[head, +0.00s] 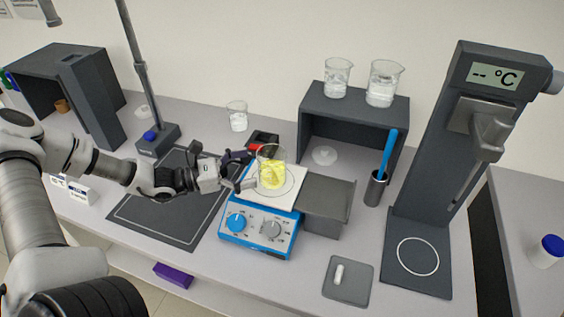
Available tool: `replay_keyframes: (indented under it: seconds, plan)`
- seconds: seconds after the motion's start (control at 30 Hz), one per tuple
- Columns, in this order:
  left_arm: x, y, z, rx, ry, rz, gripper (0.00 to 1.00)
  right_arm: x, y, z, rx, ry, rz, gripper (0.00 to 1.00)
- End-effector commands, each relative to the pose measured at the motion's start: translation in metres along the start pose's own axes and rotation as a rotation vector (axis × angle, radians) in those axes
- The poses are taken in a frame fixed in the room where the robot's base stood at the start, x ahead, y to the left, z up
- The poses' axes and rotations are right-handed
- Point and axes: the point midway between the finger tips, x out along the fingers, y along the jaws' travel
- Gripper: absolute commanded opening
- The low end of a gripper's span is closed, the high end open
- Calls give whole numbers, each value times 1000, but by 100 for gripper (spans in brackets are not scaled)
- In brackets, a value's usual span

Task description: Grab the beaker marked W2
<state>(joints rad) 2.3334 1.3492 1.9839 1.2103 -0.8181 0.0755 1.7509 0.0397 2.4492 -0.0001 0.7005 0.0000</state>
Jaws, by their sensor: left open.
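Several glass beakers are in view, and I cannot read a W2 mark on any of them. A beaker with yellow liquid (271,174) stands upright on the white plate of a blue hotplate stirrer (258,232). My left gripper (248,168) is open at the left side of this beaker, its fingers pointing towards it; I cannot tell whether they touch it. A beaker with clear contents (238,119) stands on the bench behind. Two more clear beakers, a left one (337,79) and a right one (382,85), stand on the dark shelf box (313,115). My right gripper is out of view.
A dark tall unit with a temperature display (494,76) stands at the right. A holder with a blue-handled tool (375,188) is beside the shelf. A grey tray with a white bar (347,290) lies in front. A stand with a vertical rod (142,75) is behind my left arm.

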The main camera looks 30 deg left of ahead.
Motion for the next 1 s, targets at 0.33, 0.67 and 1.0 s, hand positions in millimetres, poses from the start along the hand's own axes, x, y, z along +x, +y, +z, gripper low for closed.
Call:
replay_keyframes:
  seconds: [0.33,0.67,1.0]
  plan:
    - [36,-5,-8,1,11,-8,100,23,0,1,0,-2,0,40]
    - [65,-5,-6,2,5,-1,100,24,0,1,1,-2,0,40]
    - [65,-5,-6,1,5,-1,33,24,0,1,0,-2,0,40]
